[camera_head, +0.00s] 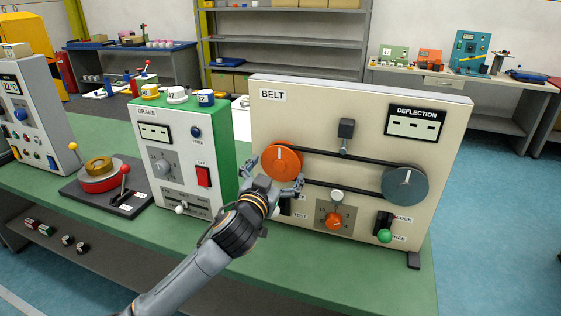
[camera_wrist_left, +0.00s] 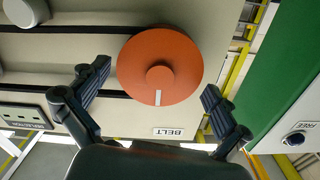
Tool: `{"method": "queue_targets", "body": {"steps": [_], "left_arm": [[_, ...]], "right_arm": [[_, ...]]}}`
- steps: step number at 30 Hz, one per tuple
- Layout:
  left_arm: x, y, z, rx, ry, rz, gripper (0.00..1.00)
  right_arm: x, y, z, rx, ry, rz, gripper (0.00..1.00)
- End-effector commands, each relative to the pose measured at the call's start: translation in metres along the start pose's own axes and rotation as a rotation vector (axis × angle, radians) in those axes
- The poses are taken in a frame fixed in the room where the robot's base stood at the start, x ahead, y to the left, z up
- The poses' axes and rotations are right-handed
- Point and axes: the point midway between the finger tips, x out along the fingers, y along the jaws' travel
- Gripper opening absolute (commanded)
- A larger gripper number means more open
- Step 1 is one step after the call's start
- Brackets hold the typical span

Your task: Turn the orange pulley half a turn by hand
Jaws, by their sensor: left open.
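The orange pulley (camera_head: 283,157) is a round disc with a hub and a white mark, on the left of the beige BELT panel (camera_head: 320,100). In the head view its mark points up. It also shows face-on in the left wrist view (camera_wrist_left: 185,62), with the mark toward the BELT label. My left gripper (camera_head: 274,173) is open in front of the pulley, one finger at either side of it. In the left wrist view the fingers (camera_wrist_left: 155,80) stand apart beside the disc; I cannot tell whether they touch it. My right gripper is not in view.
A black belt (camera_head: 345,157) runs from the orange pulley to a grey pulley (camera_head: 405,184). The green-sided BRAKE box (camera_head: 180,155) stands close on the left.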

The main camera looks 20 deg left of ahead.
Motion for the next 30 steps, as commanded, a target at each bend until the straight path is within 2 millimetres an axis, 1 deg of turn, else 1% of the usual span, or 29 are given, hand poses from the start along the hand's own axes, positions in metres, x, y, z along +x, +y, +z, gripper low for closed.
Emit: {"method": "queue_targets", "body": {"steps": [1, 3, 6, 16, 17, 18, 20, 21, 22, 23, 30], "left_arm": [[0.008, -0.001, -0.001, 0.000, 0.000, -0.001, 1.00], [0.015, -0.001, -0.001, 0.000, -0.001, -0.002, 1.00], [0.022, 0.000, -0.001, 0.000, 0.000, 0.000, 1.00], [0.025, 0.000, 0.001, 0.000, 0.000, 0.000, 1.00], [0.025, 0.000, 0.001, 0.000, 0.000, 0.000, 0.98], [0.025, 0.000, 0.001, 0.000, 0.000, 0.000, 0.90], [0.025, 0.000, 0.001, 0.000, 0.000, 0.000, 0.78], [0.025, 0.000, 0.001, 0.000, 0.000, 0.000, 0.69], [0.025, 0.000, 0.001, 0.000, 0.000, 0.000, 0.63], [0.025, 0.000, 0.001, 0.000, 0.000, 0.000, 0.62], [0.025, 0.000, 0.000, 0.016, -0.001, 0.000, 0.62]], "right_arm": [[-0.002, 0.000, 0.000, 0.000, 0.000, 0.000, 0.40], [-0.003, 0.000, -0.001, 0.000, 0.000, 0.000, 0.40], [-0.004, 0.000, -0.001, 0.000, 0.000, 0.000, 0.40], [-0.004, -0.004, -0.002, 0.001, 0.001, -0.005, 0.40], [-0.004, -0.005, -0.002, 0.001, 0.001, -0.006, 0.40], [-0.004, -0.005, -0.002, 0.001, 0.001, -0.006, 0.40], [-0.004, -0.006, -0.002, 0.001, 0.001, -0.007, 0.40], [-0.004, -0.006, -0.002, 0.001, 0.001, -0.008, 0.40], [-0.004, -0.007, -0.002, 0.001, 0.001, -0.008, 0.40], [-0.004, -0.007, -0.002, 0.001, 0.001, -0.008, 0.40], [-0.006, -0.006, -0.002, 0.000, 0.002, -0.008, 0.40]]}}
